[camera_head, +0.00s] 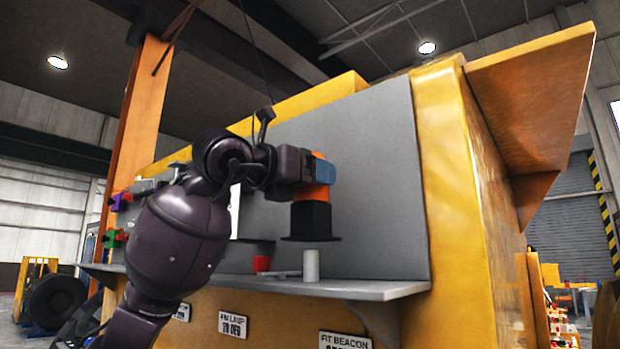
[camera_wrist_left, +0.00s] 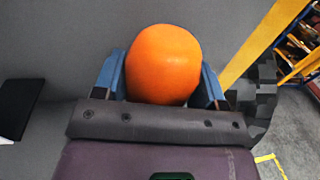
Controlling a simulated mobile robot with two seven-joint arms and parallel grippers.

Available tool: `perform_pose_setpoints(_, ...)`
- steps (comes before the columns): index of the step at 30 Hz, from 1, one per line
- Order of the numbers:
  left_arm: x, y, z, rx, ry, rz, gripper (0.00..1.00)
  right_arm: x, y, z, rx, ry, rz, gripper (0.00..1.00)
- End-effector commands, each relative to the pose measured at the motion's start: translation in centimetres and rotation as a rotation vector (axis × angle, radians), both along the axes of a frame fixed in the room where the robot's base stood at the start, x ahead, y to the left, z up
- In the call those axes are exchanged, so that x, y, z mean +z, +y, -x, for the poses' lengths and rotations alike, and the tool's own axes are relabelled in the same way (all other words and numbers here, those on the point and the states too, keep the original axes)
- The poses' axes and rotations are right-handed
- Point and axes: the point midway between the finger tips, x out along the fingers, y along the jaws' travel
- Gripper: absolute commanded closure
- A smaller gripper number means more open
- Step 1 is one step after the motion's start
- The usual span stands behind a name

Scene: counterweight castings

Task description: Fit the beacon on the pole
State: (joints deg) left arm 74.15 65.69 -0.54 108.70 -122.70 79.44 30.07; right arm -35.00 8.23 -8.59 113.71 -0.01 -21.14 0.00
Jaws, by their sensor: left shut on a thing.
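The beacon has an orange dome (camera_head: 311,190) and a black base (camera_head: 311,218) with a wide flange. My left gripper (camera_head: 318,176) is shut on the orange dome and holds the beacon upright. In the left wrist view the orange dome (camera_wrist_left: 163,65) sits between the blue fingers. The pole (camera_head: 311,265) is a short light-grey post standing on the grey shelf. The beacon's flange is above the pole in the head view, with a small visible gap between them. Depth alignment cannot be told. My right gripper is not in view.
The grey shelf (camera_head: 385,290) runs along a yellow casting (camera_head: 455,180) with a grey back panel (camera_head: 375,180). A red knob (camera_head: 261,263) stands left of the pole. Red and green fittings (camera_head: 115,238) are farther left. A "FIT BEACON" label (camera_head: 345,341) hangs below.

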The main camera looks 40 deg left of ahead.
Motion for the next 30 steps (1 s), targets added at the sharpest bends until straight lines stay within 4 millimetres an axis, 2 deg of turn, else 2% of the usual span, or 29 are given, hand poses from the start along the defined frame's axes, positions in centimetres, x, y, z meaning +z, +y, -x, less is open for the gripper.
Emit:
perform_pose_setpoints(16,0.0,0.0,0.0,0.000,-0.001,0.000,0.67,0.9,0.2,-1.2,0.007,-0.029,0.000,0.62)
perform_pose_setpoints(30,0.0,0.0,0.1,0.000,-0.001,0.001,0.67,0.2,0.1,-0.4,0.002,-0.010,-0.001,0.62)
